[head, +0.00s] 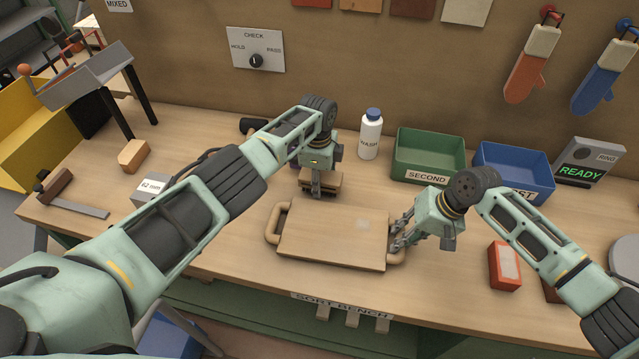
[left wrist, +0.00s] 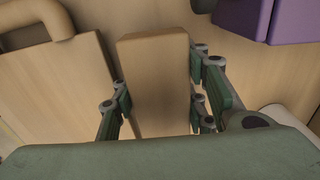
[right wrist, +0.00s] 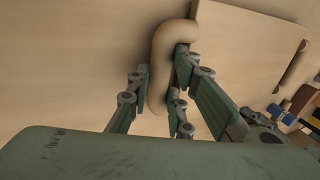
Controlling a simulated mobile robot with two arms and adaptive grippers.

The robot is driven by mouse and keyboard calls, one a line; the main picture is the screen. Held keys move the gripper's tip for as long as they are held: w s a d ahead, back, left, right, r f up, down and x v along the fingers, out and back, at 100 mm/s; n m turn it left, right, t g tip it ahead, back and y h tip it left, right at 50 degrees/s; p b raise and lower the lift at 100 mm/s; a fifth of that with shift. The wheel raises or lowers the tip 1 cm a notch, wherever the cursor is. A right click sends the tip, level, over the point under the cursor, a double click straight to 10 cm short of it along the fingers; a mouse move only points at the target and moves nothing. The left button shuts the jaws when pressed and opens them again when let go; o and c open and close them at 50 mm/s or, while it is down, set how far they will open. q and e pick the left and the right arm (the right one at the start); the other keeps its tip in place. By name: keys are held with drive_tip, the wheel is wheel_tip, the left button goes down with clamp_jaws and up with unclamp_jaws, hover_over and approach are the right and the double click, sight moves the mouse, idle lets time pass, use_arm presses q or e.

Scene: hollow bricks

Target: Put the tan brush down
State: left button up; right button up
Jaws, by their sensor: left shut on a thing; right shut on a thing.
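The tan brush (head: 322,183) is a small block in my left gripper (head: 316,190), just behind the wooden board. In the left wrist view the brush (left wrist: 155,75) stands between the two fingers, which are shut on it. Its underside is mostly hidden, and I cannot tell whether it touches the bench. The wooden board (head: 330,236) has a loop handle at each end and lies on the bench. My right gripper (head: 398,242) is shut on its right handle, and this handle (right wrist: 160,75) also shows between the fingers in the right wrist view.
A white bottle (head: 370,138), a green bin (head: 428,170) and a blue bin (head: 515,180) stand behind. A red block (head: 503,266) is to the right. A tan block (head: 133,155) and a grey 62 mm block (head: 152,190) are at left. The bench's front edge is near the board.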

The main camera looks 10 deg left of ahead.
use_arm(q)
drive_tip(key=shift+f, duration=0.5)
drive_tip(key=o, duration=0.9)
drive_tip(key=shift+c, duration=0.2)
drive_tip(key=shift+r, duration=0.1)
drive_tip(key=shift+o, duration=0.4)
wheel_tip(320, 180, up, 12)
drive_tip(key=shift+s+a+f, duration=0.1)
drive_tip(key=shift+s+f, duration=0.05)
drive_tip(key=shift+f, duration=0.1)
drive_tip(key=shift+a+r+h, duration=0.25)
drive_tip(key=shift+a+h, duration=0.05)
drive_tip(key=shift+a, duration=0.05)
drive_tip(key=a+h, duration=0.3)
drive_tip(key=shift+w+a+r+h, duration=0.1)
drive_tip(key=shift+w+r+h, duration=0.1)
drive_tip(key=shift+r+h, duration=0.15)
drive_tip(key=x, duration=1.1)
drive_tip(key=shift+s+f, duration=0.2)
drive_tip(key=shift+f, duration=0.1)
